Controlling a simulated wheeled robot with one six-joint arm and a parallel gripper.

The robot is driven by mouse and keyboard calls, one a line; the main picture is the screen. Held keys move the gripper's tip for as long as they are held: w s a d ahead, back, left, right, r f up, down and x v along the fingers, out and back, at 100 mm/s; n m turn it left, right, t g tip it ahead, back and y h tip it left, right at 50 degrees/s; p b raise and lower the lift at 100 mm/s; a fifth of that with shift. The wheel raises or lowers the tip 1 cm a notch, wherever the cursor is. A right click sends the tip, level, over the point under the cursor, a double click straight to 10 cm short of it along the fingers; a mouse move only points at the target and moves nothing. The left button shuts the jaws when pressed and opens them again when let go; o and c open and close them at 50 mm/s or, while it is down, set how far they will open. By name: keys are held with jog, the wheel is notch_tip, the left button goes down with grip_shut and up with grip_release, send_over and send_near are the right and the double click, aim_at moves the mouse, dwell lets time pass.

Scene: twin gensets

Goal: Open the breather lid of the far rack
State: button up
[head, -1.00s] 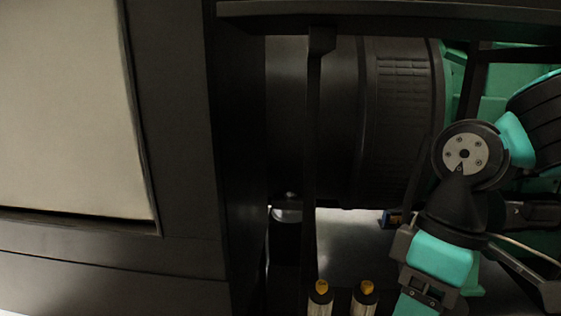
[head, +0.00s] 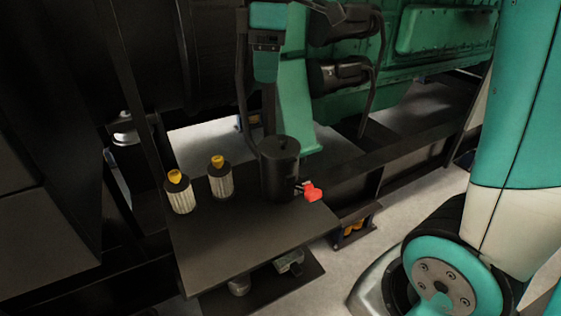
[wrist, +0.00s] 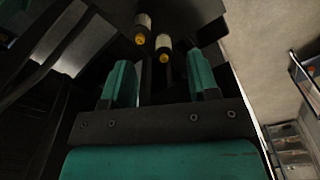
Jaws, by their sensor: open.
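A dark rack shelf (head: 235,250) stands low in front of the genset in the head view. On it are two pale ribbed cylinders with yellow tops, the left one (head: 180,196) and the right one (head: 220,180). A black canister (head: 280,172) with a dark round top and a red-handled valve (head: 312,191) stands to their right. I cannot tell which part is the breather lid. My gripper (wrist: 162,80) is open, with two teal fingers apart and nothing held. Beyond its fingers, the wrist view shows two yellow-tipped cylinders (wrist: 163,48).
The green genset (head: 425,30) and dark frame rails (head: 430,135) lie behind the shelf. A lower plate (head: 265,290) with small fittings sticks out beneath it. Pale floor (head: 400,205) is open right of the shelf. My arm fills the right side.

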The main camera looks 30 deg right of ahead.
jog(key=n+b, duration=0.1)
jog(key=b, duration=0.2)
send_near(283, 137)
jog(key=shift+g+h, duration=0.3)
jog(key=f, duration=0.3)
jog(key=f+b, duration=0.1)
jog(key=f, duration=0.2)
jog(key=f+b, duration=0.1)
jog(key=f, duration=0.2)
jog(key=shift+w+a+f, duration=0.15)
jog(key=shift+w+a, duration=0.05)
jog(key=shift+a, duration=0.1)
jog(key=shift+c, duration=0.5)
grip_shut()
